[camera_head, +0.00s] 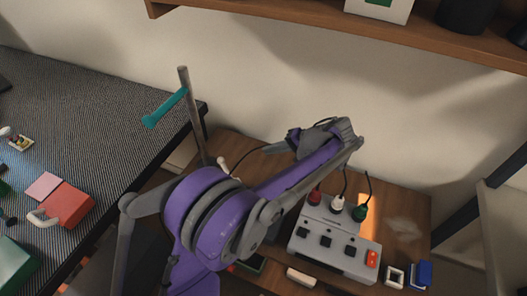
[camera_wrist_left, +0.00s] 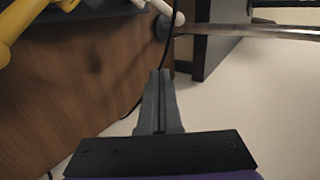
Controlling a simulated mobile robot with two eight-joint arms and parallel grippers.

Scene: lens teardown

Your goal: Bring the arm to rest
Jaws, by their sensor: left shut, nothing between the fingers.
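My purple and grey left arm (camera_head: 215,215) rises from the bottom middle of the head view, and its forearm reaches up to the right. The left gripper (camera_head: 269,148) is at its far end, pointing left in front of the wall, above the wooden table. In the left wrist view the two grey fingers (camera_wrist_left: 159,78) are together with nothing between them. They appear clear of the surfaces around them. My right gripper is not in view.
A grey box (camera_head: 335,243) with red, white and black-green plugs stands on the wooden table (camera_head: 408,215). A stand (camera_head: 194,115) with a teal crossbar is left of my gripper. A striped table (camera_head: 95,115) holds a red block (camera_head: 66,205). A shelf (camera_head: 260,14) runs above.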

